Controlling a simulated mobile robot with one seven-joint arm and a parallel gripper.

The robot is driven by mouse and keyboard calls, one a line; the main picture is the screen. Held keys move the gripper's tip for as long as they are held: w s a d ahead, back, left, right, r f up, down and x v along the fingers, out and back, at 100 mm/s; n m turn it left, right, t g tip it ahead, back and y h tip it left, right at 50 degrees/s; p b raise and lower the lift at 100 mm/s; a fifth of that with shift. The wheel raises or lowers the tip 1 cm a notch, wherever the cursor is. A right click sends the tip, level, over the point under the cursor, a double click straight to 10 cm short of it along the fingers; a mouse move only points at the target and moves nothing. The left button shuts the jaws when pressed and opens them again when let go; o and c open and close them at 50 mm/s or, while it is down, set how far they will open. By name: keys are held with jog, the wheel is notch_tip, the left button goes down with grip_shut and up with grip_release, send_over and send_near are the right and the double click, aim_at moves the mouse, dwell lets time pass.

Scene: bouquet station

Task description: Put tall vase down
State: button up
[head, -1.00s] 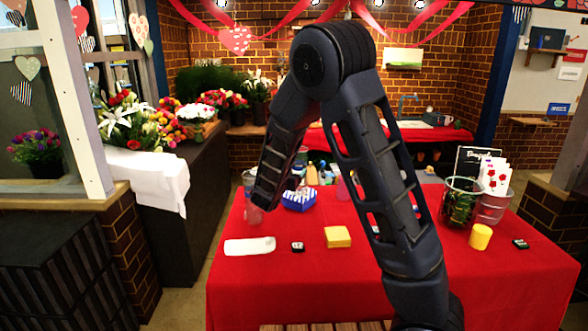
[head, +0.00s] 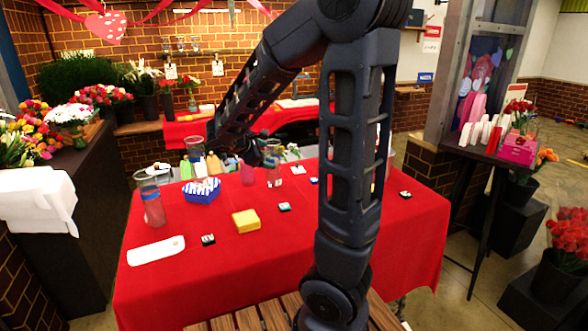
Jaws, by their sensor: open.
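My gripper (head: 262,150) is open, above the back of the red table, small and partly hidden by my own arm. A clear tall glass vase (head: 273,172) stands upright on the table right by it; whether the fingers touch it I cannot tell. Another clear glass cylinder (head: 151,202) stands at the table's left edge, with the red cloth showing through. A third clear glass (head: 196,150) shows farther back. Which of these is the tall vase I cannot tell for certain. My forearm and upper arm hide much of the right half of the table.
A pillar (head: 448,110) and a dark stand (head: 488,160) are at right. The front of the tabletop is mostly clear.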

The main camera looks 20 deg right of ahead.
jog(key=s+d+r+m+g+y, duration=0.1)
jog(key=s+d+m+y, duration=0.1)
jog(key=s+d+m, duration=0.3)
jog(key=s+r+m+g+y, duration=0.1)
jog(key=s+m+g+y, duration=0.1)
jog(key=s, duration=0.5)
jog(key=s+a+r+m+t+y, duration=0.1)
jog(key=s+a+m+y, duration=0.1)
jog(key=s+m, duration=0.2)
jog(key=s+a+r+m+t+y, duration=0.1)
jog(key=s+m+y, duration=0.2)
jog(key=s, duration=0.3)
jog(key=shift+s+a+r+m+y, duration=0.15)
jog(key=shift+a+r+m+y, duration=0.2)
jog(key=shift+m, duration=0.35)
dwell(0.8)
